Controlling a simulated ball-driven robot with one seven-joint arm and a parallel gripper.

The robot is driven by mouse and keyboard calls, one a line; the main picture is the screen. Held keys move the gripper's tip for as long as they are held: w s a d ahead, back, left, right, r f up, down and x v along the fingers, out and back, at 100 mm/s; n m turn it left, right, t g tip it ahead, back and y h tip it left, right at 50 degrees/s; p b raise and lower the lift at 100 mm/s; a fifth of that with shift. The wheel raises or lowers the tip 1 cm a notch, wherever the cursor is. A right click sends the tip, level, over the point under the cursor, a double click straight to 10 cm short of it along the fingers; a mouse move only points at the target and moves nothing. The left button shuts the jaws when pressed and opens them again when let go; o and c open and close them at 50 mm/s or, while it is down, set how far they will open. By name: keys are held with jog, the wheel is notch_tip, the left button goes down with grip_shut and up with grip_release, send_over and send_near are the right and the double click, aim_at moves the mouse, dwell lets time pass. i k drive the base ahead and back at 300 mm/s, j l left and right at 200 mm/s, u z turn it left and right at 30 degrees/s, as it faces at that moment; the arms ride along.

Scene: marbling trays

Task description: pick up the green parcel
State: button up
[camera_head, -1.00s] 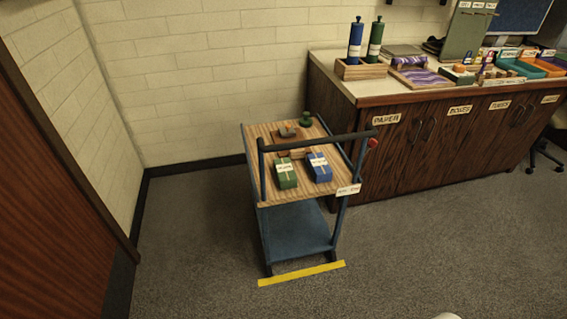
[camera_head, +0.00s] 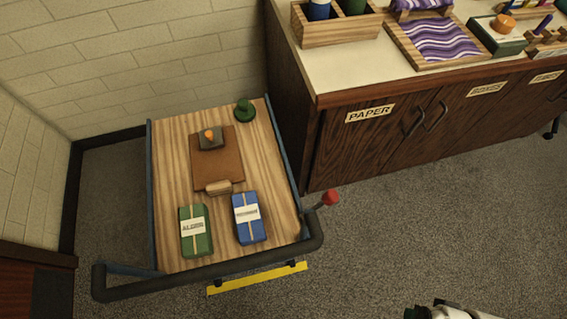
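The green parcel (camera_head: 196,243) lies flat on the wooden top of a cart (camera_head: 173,178), near its front left. It has a pale band and a white label. A blue parcel (camera_head: 261,230) with a similar band and label lies to its right, a small gap apart. A white and dark part of my arm shows at the bottom right edge, well right of the cart. My gripper's fingers cannot be made out, and nothing touches the green parcel.
The cart's dark handle bar (camera_head: 210,273) runs along the front, with a red knob (camera_head: 331,197) at its right. A brown board (camera_head: 204,176) and a dark green knobbed object (camera_head: 244,111) sit behind the parcels. A wooden cabinet (camera_head: 390,135) stands right. Grey floor (camera_head: 420,240) is clear.

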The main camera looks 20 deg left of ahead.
aim_at(196, 236)
jog(key=i+l+z, duration=0.25)
jog(key=i+z, duration=0.25)
jog(key=i+l+z, duration=0.1)
jog(key=i+z, duration=0.4)
jog(key=i+j+z, duration=0.1)
jog(key=i+z, duration=0.25)
jog(key=z, duration=0.15)
jog(key=i+u, duration=0.35)
jog(key=i+l+u, duration=0.1)
jog(key=u, duration=0.25)
jog(key=i+l+u, duration=0.3)
jog(key=j+u, duration=0.1)
jog(key=u, duration=2)
jog(key=i+j+u, duration=0.2)
jog(key=i, duration=0.3)
jog(key=i+u, duration=0.15)
jog(key=i, duration=0.3)
